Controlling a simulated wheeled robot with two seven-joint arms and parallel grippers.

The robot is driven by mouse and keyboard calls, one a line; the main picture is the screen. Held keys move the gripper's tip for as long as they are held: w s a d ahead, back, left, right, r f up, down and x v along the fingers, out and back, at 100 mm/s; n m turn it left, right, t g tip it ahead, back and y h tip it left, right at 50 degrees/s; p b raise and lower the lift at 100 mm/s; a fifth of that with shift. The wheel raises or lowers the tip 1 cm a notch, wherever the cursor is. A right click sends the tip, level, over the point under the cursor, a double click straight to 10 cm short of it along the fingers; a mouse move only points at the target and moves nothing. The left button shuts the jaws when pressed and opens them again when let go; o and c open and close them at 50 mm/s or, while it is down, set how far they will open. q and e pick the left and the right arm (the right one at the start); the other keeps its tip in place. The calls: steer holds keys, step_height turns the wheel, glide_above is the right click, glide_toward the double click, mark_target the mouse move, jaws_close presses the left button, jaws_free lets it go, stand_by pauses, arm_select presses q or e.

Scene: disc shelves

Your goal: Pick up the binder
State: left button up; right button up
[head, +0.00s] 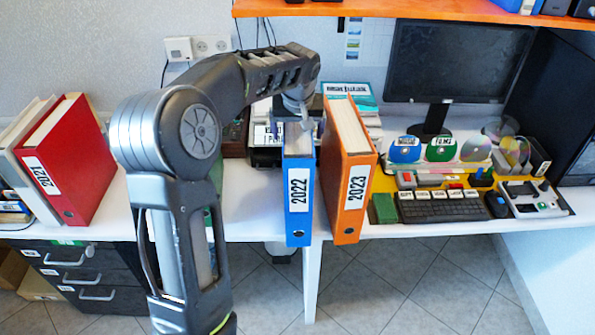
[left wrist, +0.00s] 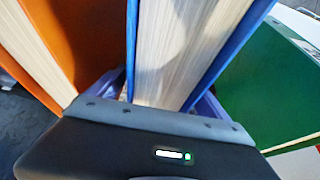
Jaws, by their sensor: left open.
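A blue binder (head: 299,205) labelled 2022 stands upright at the front edge of the white desk. An orange binder (head: 352,190) labelled 2023 stands close to its right. My left gripper (head: 303,122) is over the top of the blue binder, partly hidden by my own arm. In the left wrist view the blue binder (left wrist: 228,45) and its white pages lie between the two open fingers, one on each side. The orange binder (left wrist: 55,35) is just outside one finger, and a green binder (left wrist: 268,90) is outside the other. My right gripper is not in view.
A red binder (head: 82,165) labelled 2021 stands at the left of the desk. A monitor (head: 450,60), a keyboard (head: 445,207) and disc holders fill the right side. An orange shelf (head: 380,10) hangs above. My left arm hides part of the desk left of the blue binder.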

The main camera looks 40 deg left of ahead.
arm_select(q)
steer(key=shift+f, duration=0.25)
stand_by(0.5)
steer(key=shift+c, duration=0.2)
jaws_close()
stand_by(0.8)
steer(key=shift+r, duration=0.1)
